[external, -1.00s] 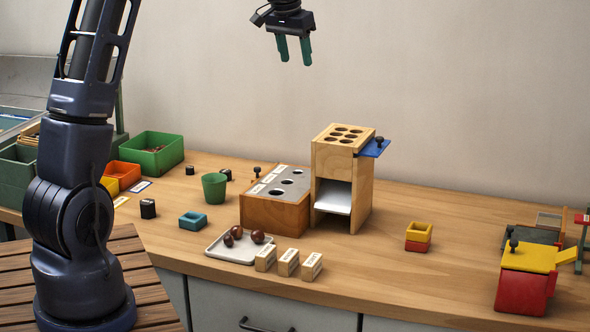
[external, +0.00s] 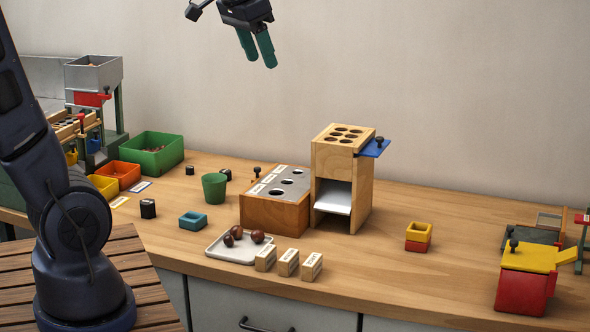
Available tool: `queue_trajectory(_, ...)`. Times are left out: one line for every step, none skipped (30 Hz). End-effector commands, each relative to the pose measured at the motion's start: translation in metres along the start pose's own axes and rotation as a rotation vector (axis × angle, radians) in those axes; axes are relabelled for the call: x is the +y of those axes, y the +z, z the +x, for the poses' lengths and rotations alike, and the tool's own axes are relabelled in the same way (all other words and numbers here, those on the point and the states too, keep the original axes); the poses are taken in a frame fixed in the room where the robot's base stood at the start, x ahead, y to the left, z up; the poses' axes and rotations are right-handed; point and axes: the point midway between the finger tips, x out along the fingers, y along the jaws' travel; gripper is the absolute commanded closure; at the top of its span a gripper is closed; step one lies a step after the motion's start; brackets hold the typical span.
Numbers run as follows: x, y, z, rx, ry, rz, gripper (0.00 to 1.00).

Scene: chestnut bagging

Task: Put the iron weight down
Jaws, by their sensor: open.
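My gripper (external: 259,50) is high in front of the back wall, at the upper middle of the view. Its two green fingers point down with a gap between them, and nothing shows in it. Several small black blocks stand on the table and look like the iron weights. One black block (external: 148,208) with a pale mark stands left of the teal tray. A smaller black block (external: 190,170) stands behind it, and another dark piece (external: 226,174) is partly hidden behind the green cup (external: 214,188). My gripper is far above all of them and touches none.
A wooden tower (external: 360,190) with a holed top stands mid-table beside a lower holed box (external: 275,215). A white tray (external: 215,252) with brown chestnuts and several labelled wooden blocks (external: 288,262) lie in front. Coloured bins (external: 150,155) stand left. Table right of the tower is mostly clear.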

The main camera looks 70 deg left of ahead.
Motion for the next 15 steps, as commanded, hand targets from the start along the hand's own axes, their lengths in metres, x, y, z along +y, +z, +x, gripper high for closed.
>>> queue_trajectory(0.009,0.017,-0.005,0.009,0.006,0.02,0.5)
queue_trajectory(0.014,0.027,-0.006,0.012,0.01,0.029,0.5)
queue_trajectory(0.02,0.04,-0.009,0.017,0.014,0.043,0.5)
queue_trajectory(0.024,0.049,-0.01,0.019,0.017,0.052,0.5)
queue_trajectory(0.028,0.059,-0.011,0.022,0.021,0.062,0.5)
queue_trajectory(0.032,0.072,-0.012,0.027,0.025,0.073,0.5)
queue_trajectory(0.035,0.082,-0.012,0.029,0.029,0.082,0.5)
queue_trajectory(0.038,0.09,-0.012,0.032,0.032,0.09,0.5)
queue_trajectory(0.041,0.102,-0.012,0.035,0.036,0.101,0.5)
queue_trajectory(0.043,0.11,-0.012,0.038,0.039,0.109,0.5)
queue_trajectory(0.045,0.117,-0.011,0.039,0.041,0.116,0.5)
queue_trajectory(0.047,0.125,-0.011,0.043,0.044,0.124,0.5)
queue_trajectory(0.048,0.131,-0.011,0.044,0.046,0.13,0.5)
queue_trajectory(0.049,0.136,-0.01,0.045,0.048,0.134,0.5)
queue_trajectory(0.05,0.141,-0.009,0.047,0.049,0.138,0.5)
